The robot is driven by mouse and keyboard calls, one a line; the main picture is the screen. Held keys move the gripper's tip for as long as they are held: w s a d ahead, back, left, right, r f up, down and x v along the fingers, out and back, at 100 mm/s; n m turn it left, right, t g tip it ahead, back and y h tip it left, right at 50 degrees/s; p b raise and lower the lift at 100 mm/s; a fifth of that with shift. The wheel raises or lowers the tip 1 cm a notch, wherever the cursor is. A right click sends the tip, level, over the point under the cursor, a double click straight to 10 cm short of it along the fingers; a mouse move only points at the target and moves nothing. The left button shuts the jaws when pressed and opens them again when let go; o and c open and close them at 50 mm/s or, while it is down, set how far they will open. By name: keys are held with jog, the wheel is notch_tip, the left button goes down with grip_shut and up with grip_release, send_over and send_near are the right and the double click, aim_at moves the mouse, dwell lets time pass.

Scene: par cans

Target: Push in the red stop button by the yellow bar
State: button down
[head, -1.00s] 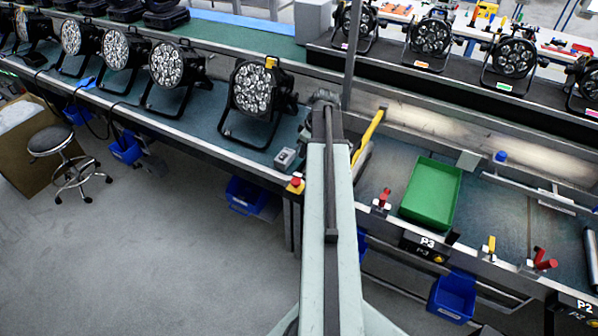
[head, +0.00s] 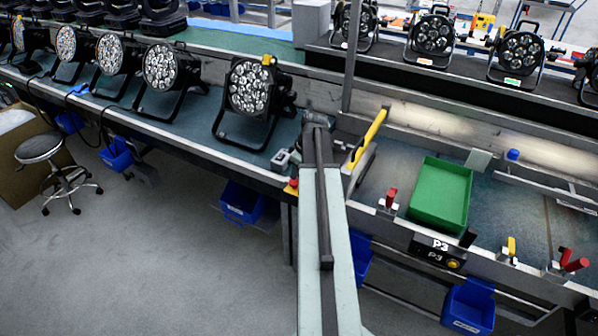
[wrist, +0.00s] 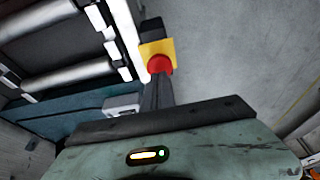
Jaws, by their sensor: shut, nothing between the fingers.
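The red stop button (wrist: 159,65) sits on a yellow housing (wrist: 154,48) in the upper middle of the wrist view. In the head view the red button (head: 293,183) shows at the bench's front edge, just left of my arm, which partly covers its housing. The yellow bar (head: 369,137) slants up to the right of my arm. My gripper (wrist: 157,82) is shut and empty, its dark fingers pointing at the button. The fingertips overlap the button's lower edge in the wrist view; I cannot tell whether they touch. The head view hides my gripper behind the arm.
A grey box (head: 285,160) lies on the bench close behind the button. A par can (head: 250,90) stands farther back on the bench. A green tray (head: 441,194) is right of the bar. A blue bin (head: 241,201) hangs below. Open floor lies at the left.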

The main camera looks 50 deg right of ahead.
jog(key=shift+f, duration=0.3)
notch_tip(320, 180, down, 2)
jog(key=shift+s+f+b, duration=0.1)
jog(key=shift+b, duration=1)
jog(key=shift+s+a, duration=0.2)
jog(key=shift+w, duration=0.1)
notch_tip(320, 180, up, 5)
jog(key=p, duration=0.5)
jog(key=shift+w+f, duration=0.15)
jog(key=p+v, duration=0.9)
jog(key=shift+s+r, duration=0.25)
jog(key=shift+r, duration=0.1)
